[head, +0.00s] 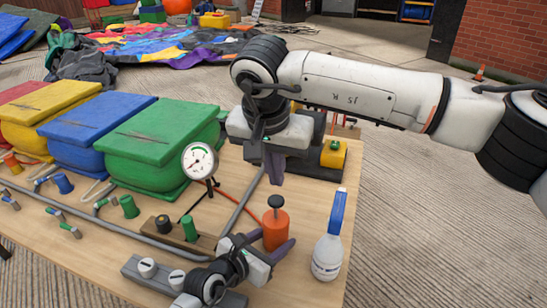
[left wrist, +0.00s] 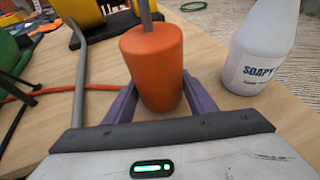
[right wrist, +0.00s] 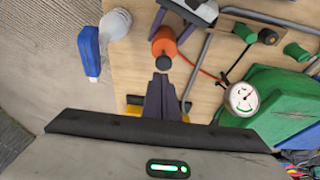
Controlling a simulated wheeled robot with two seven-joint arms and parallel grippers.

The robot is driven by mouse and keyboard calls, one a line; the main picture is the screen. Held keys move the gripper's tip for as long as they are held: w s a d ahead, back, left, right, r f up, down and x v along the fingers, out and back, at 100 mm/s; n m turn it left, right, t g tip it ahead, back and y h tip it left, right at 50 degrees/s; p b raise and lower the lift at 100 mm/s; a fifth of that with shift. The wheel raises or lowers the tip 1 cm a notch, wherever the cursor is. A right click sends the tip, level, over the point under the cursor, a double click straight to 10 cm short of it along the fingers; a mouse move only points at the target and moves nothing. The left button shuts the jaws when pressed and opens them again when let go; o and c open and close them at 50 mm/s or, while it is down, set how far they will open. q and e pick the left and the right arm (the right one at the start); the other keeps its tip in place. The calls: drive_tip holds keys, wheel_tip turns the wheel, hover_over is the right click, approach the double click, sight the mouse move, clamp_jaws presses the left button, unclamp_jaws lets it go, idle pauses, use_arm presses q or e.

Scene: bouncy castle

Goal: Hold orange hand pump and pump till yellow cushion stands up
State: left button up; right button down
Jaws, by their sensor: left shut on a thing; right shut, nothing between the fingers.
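The orange hand pump (head: 276,230) stands upright on the table, with a dark knob (head: 276,201) on its rod. My left gripper (left wrist: 160,100) has its purple fingers on both sides of the orange body and is shut on it. My right gripper (head: 275,178) is shut and empty, pointing down above the knob; in the right wrist view its fingertips (right wrist: 162,78) appear close to the knob, contact unclear. A yellow cushion-like block (head: 40,112) lies in the row at left, between red and blue ones. Whether this is the task's yellow cushion I cannot tell.
A soapy-water spray bottle (head: 328,252) stands right of the pump. A pressure gauge (head: 199,161) stands left of it, beside the green block (head: 158,145). A yellow device (head: 334,154) on a black base is behind. Hoses and valves cover the front left.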

hover_over(277, 208)
wheel_tip(277, 208, down, 5)
drive_tip(key=shift+f, duration=0.6)
drive_tip(key=shift+f, duration=2.1)
drive_tip(key=shift+s, duration=0.1)
drive_tip(key=w+v, duration=0.1)
drive_tip(key=v, duration=1.3)
drive_tip(key=shift+r, duration=0.25)
drive_tip(key=shift+d, duration=0.1)
